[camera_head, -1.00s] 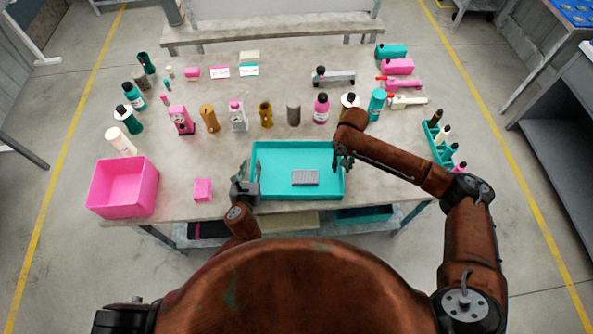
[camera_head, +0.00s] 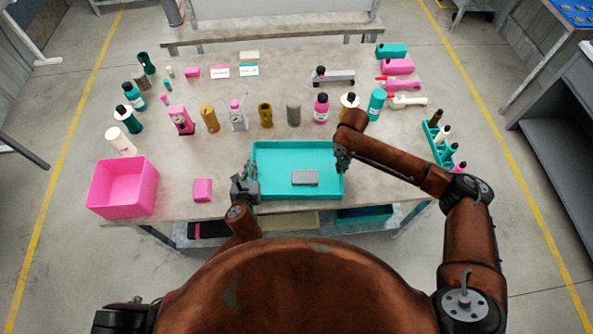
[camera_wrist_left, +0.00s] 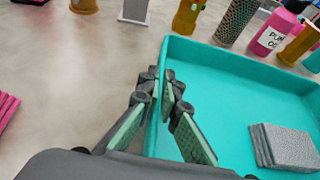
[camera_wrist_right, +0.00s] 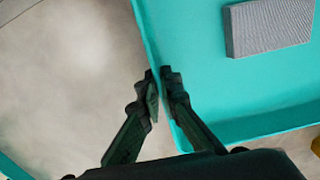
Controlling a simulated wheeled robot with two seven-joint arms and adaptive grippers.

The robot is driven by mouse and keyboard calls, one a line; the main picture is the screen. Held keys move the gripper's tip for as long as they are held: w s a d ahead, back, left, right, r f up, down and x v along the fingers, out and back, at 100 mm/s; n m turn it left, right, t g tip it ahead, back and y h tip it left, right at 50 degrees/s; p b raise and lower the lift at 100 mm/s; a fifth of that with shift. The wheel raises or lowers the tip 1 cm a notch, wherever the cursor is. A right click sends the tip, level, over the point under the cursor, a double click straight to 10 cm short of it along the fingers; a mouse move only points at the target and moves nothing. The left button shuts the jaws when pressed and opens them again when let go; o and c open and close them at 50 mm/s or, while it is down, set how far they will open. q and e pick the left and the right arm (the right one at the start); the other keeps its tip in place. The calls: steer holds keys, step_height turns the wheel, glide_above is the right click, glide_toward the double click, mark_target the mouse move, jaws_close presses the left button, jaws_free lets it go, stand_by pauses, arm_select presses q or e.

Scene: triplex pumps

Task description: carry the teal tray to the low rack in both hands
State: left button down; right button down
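The teal tray (camera_head: 275,157) sits on the near part of the table. A grey ribbed block (camera_head: 305,177) lies in it, also visible in the left wrist view (camera_wrist_left: 283,147) and the right wrist view (camera_wrist_right: 268,25). My left gripper (camera_head: 248,180) is at the tray's left wall; in the left wrist view its fingers (camera_wrist_left: 163,82) straddle that wall and are closed on it. My right gripper (camera_head: 342,160) is at the right wall; in the right wrist view its fingers (camera_wrist_right: 161,80) are closed with the wall between them.
A pink bin (camera_head: 122,188) and small pink block (camera_head: 203,190) stand left of the tray. Several bottles and cylinders stand in a row behind it. A teal holder with bottles (camera_head: 440,148) is at the right. A shelf with items (camera_head: 290,220) is under the table.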

arm_select(q)
steer(key=shift+r, duration=0.15)
arm_select(e)
steer(key=shift+r, duration=0.15)
